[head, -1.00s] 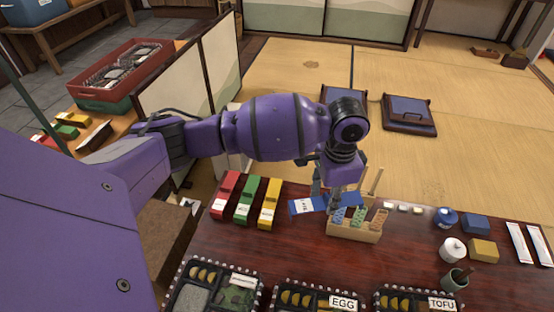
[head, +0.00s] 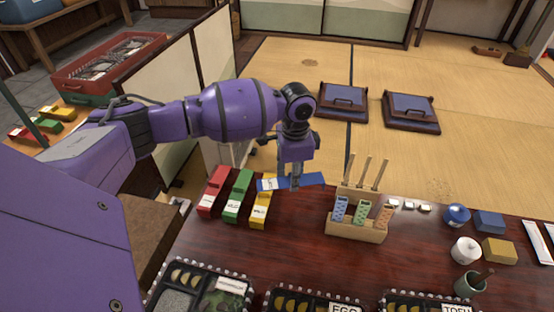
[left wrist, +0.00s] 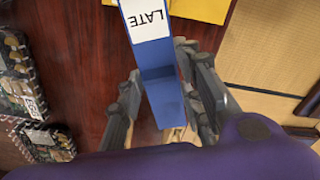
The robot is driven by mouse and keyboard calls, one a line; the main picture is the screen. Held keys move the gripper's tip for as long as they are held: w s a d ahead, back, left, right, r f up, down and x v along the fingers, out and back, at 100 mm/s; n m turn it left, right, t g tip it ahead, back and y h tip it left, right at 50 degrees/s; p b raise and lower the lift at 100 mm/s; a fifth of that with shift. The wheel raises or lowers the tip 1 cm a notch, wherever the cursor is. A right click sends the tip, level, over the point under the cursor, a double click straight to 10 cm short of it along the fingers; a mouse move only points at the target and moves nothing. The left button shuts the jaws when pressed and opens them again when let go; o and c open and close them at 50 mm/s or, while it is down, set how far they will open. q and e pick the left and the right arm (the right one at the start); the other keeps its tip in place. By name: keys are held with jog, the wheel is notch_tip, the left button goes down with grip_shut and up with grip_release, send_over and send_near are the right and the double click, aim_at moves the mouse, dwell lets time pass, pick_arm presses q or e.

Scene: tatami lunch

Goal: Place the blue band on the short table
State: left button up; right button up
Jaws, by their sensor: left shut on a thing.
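The blue band (head: 308,180) is a flat strip with a white label. In the left wrist view the band (left wrist: 160,85) shows the word LATE on its label. My left gripper (head: 295,184) is shut on the band and holds it above the dark red table (head: 290,240), close to the yellow band. In the left wrist view the fingers (left wrist: 160,105) lie on either side of the band. Red (head: 214,192), green (head: 238,196) and yellow (head: 261,205) bands lie side by side on the table's left part. My right gripper is not in view.
A wooden holder (head: 356,228) with coloured tags and upright sticks stands right of the gripper. Lunch boxes (head: 200,289) line the table's front. A white pot (head: 466,250) and small boxes stand at the right. A folding screen (head: 170,85) stands behind my left arm.

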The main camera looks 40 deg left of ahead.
pick_arm(q)
notch_tip(320, 180, down, 3)
jog(key=shift+d+b, duration=0.1)
jog(key=shift+b, duration=0.25)
jog(key=shift+r, duration=0.15)
jog(key=shift+f+p, duration=0.35)
jog(key=shift+f, duration=0.3)
jog(key=o, duration=1.1)
jog(key=shift+c, duration=0.2)
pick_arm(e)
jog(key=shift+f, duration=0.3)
pick_arm(q)
jog(key=shift+r, duration=0.15)
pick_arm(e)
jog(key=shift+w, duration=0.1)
